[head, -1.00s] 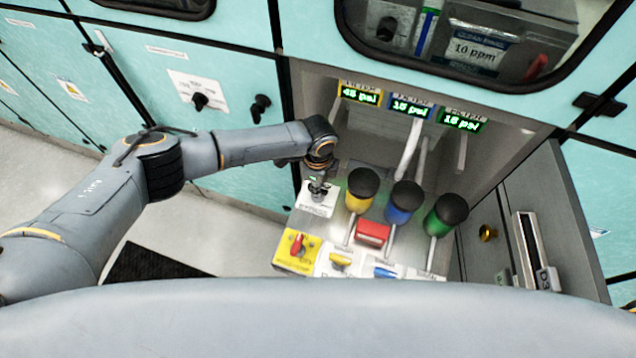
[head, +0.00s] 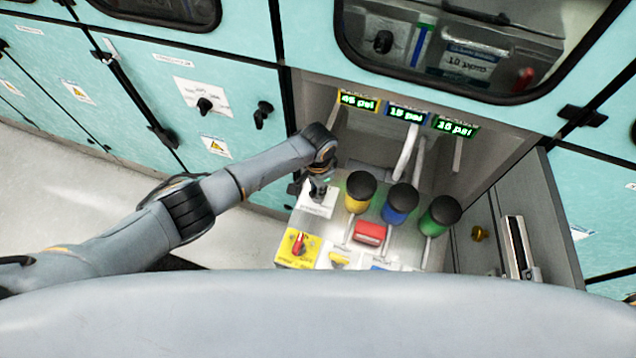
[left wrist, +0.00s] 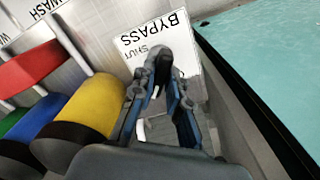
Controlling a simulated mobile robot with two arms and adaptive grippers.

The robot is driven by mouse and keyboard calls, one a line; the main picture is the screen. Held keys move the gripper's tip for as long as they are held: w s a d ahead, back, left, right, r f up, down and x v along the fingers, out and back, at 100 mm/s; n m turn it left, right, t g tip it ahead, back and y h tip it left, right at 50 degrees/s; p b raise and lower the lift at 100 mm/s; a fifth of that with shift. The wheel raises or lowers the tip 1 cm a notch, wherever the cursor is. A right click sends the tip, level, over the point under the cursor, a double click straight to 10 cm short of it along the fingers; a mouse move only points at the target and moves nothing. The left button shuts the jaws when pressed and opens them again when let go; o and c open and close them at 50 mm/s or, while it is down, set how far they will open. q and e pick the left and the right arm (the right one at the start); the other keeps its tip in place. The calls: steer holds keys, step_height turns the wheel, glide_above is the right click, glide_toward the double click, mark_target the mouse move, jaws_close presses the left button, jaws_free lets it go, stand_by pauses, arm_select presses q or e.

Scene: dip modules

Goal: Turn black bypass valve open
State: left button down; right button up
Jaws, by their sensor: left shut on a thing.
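My left gripper (head: 319,190) points down at the white bypass plate (head: 316,205) at the left end of the panel. In the left wrist view, my left gripper (left wrist: 168,80) is shut around the black bypass valve (left wrist: 183,45), which shows dark between and beyond the fingertips. The white plate (left wrist: 135,40) behind it reads BYPASS and SHUT. The fingers cover much of the valve, and its exact angle cannot be told. My right gripper is not in view.
Yellow (head: 359,192), blue (head: 398,203) and green (head: 439,215) black-topped cylinders stand right of the gripper, close by. A red block (head: 369,232) and a red knob on a yellow plate (head: 298,246) are near. A grey side panel (head: 540,225) bounds the right.

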arm_select(q)
steer(key=n+p, duration=0.1)
steer(key=n, duration=0.3)
steer(key=shift+r+n+p, duration=0.15)
steer(key=shift+n+p, duration=0.15)
steer(key=shift+p, duration=0.1)
steer(key=shift+n+p, duration=0.45)
steer(key=shift+n, duration=1.05)
steer(key=c, duration=1.3)
jaws_free()
step_height(320, 180, up, 12)
steer(key=shift+f, duration=0.1)
